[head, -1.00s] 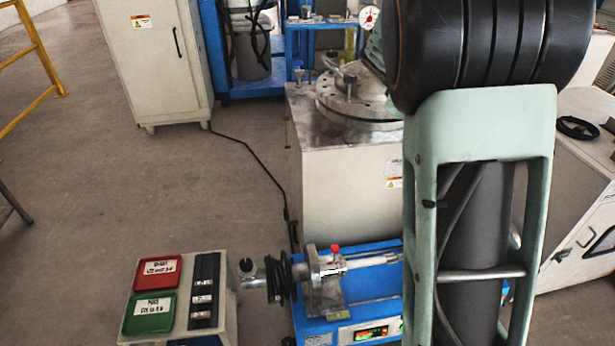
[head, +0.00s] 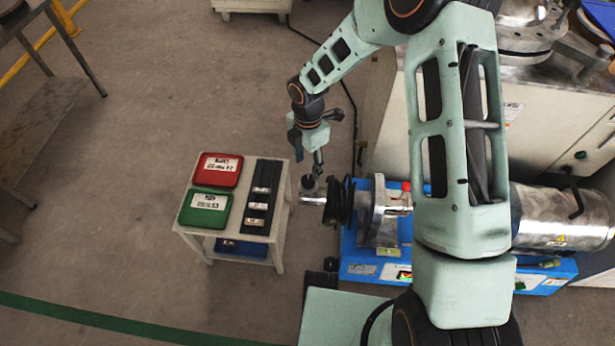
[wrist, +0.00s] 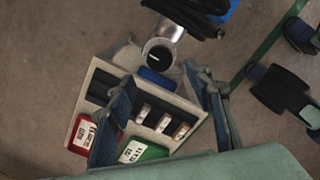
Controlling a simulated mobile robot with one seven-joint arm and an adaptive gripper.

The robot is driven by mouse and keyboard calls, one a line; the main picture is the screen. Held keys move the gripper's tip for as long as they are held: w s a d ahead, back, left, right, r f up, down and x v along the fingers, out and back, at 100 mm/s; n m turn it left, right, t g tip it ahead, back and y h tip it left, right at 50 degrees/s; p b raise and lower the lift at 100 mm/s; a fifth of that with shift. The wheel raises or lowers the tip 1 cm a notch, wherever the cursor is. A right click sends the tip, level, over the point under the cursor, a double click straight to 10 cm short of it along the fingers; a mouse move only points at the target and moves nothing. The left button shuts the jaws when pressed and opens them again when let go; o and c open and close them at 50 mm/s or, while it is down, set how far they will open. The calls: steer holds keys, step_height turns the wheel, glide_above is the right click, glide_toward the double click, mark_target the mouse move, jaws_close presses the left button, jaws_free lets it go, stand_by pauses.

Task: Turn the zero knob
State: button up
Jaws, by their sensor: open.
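My gripper (head: 318,166) is just above the knob in the head view, pointing down. In the wrist view my gripper (wrist: 164,78) is open, its two fingers apart and empty. The knob shows beyond the fingertips, and I cannot tell any contact.
A small white stand (head: 283,222) beside the knob carries a red tray (head: 219,165), a green tray (head: 205,221) and a black strip with several metal pieces. Black coils (head: 340,201) circle the shaft right of the knob. The blue machine (head: 360,262) continues right.

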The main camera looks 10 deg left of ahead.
mark_target(308, 179)
step_height(308, 179, down, 8)
steer(key=shift+r+b, duration=0.15)
steer(key=shift+b, duration=0.85)
steer(key=shift+c, duration=0.4)
steer(key=c, duration=1.1)
